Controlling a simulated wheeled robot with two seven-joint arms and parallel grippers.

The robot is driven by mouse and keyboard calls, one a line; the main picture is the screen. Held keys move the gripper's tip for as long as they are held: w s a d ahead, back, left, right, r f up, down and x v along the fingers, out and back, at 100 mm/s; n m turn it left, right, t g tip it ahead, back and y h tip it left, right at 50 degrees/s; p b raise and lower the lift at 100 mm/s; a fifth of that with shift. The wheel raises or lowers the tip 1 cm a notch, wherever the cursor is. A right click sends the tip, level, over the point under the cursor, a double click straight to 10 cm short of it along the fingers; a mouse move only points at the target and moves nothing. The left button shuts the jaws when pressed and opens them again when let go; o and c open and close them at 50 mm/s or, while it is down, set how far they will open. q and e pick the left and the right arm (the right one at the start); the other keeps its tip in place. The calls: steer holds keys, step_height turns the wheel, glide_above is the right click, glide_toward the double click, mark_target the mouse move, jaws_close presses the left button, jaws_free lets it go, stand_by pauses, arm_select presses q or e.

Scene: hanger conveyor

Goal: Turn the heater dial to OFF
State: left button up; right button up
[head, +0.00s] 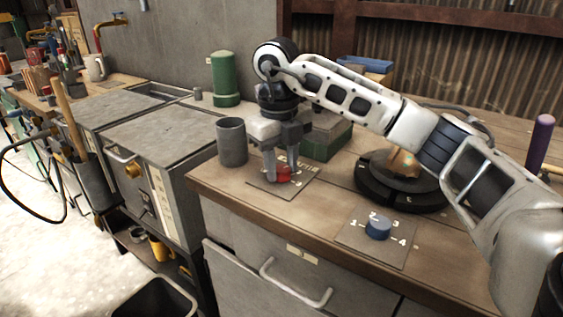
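A red dial (283,173) sits on a flat square plate (262,187) with small white marks, near the left front of the wooden workbench. My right gripper (281,168) points down at it, with one finger on each side of the dial. The fingers are apart, but I cannot tell whether they press on it. The gripper partly hides the dial and its marks, so its setting cannot be read. A blue dial (378,228) sits on another plate (391,254) marked with numbers, to the right and nearer. My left gripper is not in view.
A grey cup (232,142) stands just left of the red dial's plate. A green box (328,140) is behind my gripper. A black ring-shaped base (374,188) lies to the right, under my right arm. A purple cylinder (540,143) stands at far right.

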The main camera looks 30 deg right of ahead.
steer(key=c, duration=0.4)
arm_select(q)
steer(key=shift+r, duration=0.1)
arm_select(e)
steer(key=shift+n, duration=0.3)
steer(key=n+p, duration=0.1)
steer(key=n, duration=0.3)
steer(key=shift+r+n, duration=0.1)
steer(key=shift+n, duration=0.3)
steer(key=n, duration=0.3)
steer(key=shift+n+p, duration=0.3)
steer(key=shift+p, duration=0.1)
steer(key=n, duration=0.2)
steer(key=shift+d+n+t, duration=0.1)
steer(key=shift+n+t, duration=0.2)
steer(key=n, duration=0.6)
steer(key=shift+y+p, duration=0.3)
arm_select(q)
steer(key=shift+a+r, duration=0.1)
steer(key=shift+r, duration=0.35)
arm_select(e)
steer(key=n, duration=0.6)
steer(key=shift+w, duration=0.1)
steer(key=shift+n, duration=0.3)
